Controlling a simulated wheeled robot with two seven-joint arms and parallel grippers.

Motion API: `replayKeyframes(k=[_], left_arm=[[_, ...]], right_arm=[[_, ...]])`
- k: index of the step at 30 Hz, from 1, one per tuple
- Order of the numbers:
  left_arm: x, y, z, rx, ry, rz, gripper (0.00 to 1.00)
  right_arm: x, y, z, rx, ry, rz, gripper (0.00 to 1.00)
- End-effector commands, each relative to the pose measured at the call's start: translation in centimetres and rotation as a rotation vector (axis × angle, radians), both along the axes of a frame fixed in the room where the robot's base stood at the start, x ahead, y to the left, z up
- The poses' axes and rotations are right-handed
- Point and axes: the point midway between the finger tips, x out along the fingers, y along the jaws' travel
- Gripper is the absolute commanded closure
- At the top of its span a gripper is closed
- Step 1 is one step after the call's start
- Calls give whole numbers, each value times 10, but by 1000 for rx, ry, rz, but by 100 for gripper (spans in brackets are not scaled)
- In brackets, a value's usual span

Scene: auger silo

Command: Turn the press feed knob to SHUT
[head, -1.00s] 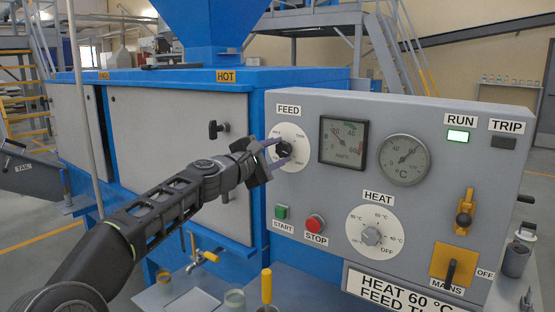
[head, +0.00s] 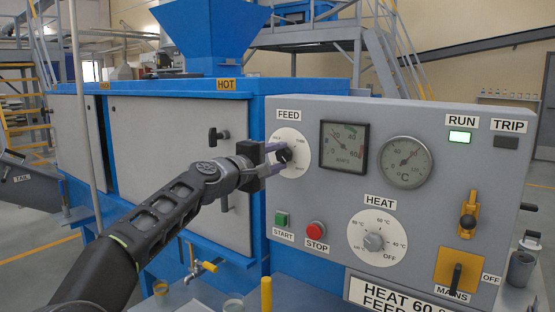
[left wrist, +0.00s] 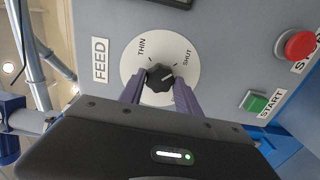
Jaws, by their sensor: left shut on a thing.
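The press feed knob (head: 284,155) is a black fluted knob on a round white dial under the FEED label, at the upper left of the grey panel. My left gripper (head: 277,158) reaches it from the left, its purple fingers shut on the knob. In the left wrist view the fingers (left wrist: 159,86) stand on either side of the knob (left wrist: 160,75). The dial words THIN and SHUT are readable there, and a light mark on the knob seems to face toward SHUT. The fingers and gripper body hide part of the dial. My right gripper is not in view.
The panel also bears a green START button (head: 281,218), a red STOP button (head: 316,230), a HEAT knob (head: 373,241), two gauges and a yellow-backed MAINS switch (head: 456,275). A door handle (head: 216,135) stands out left of the panel.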

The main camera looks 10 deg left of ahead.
Motion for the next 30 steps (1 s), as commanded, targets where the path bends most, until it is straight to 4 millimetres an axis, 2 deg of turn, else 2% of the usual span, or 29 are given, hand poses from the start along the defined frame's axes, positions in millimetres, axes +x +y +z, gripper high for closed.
replayKeyframes(k=[7, 8, 15, 25, 30], left_arm=[[0, -1, -1, 4, 2, -2, 100], [0, -1, -1, 3, 2, -2, 59], [0, 0, -1, 2, 2, -1, 40], [-3, 2, -1, 0, 0, 0, 39], [-19, 9, -3, 1, -1, 3, 39]], right_arm=[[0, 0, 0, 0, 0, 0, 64], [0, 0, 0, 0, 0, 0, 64], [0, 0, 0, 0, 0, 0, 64], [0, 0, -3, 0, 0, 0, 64], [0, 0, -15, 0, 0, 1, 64]])
